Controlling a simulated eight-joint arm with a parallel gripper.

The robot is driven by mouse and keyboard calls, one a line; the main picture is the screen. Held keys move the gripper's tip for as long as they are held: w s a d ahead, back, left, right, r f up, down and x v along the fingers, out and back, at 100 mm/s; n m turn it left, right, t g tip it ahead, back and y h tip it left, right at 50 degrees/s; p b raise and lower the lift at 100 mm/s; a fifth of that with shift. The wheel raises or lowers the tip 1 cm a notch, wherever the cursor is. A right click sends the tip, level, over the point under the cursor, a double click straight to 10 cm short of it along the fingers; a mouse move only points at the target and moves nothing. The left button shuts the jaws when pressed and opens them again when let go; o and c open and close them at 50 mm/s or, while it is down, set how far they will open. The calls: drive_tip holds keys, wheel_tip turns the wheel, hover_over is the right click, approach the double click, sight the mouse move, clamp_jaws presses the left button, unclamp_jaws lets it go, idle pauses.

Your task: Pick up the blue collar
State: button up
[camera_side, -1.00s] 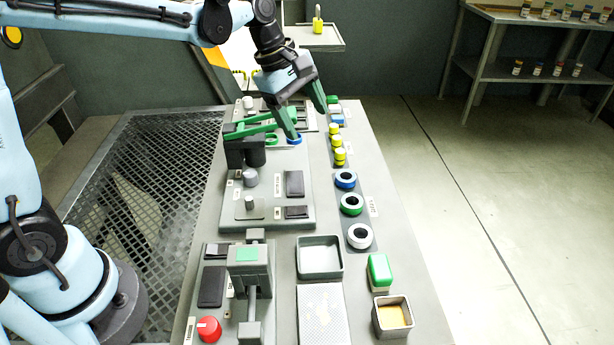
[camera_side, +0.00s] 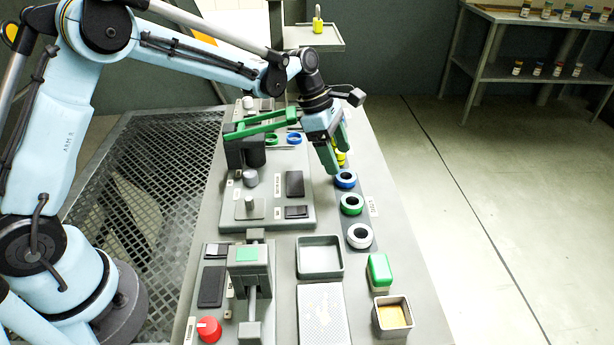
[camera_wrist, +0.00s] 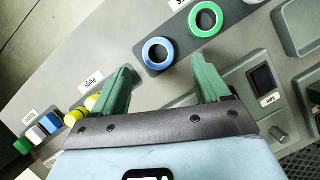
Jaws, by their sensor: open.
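The blue collar (camera_side: 345,179) is a ring with a dark centre, lying on a dark strip at the right side of the bench. It is the farthest of three collars in a row there. In the wrist view the blue collar (camera_wrist: 158,53) lies ahead of the fingertips, roughly between them sideways. My gripper (camera_side: 340,160) has green fingers and is just above and beside the collar in the side view. In the wrist view my gripper (camera_wrist: 165,75) is open with nothing between its fingers.
A green collar (camera_side: 352,204) and a white collar (camera_side: 360,236) lie nearer on the same strip. Yellow plugs (camera_side: 340,158) stand just beyond the blue collar, partly hidden by my gripper. A second blue ring (camera_side: 294,138) lies farther back on the bench.

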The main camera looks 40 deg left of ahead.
drive_tip(key=shift+x, duration=2.6)
drive_tip(key=shift+w, duration=0.1)
drive_tip(key=c, duration=1.2)
drive_tip(key=shift+r, duration=0.1)
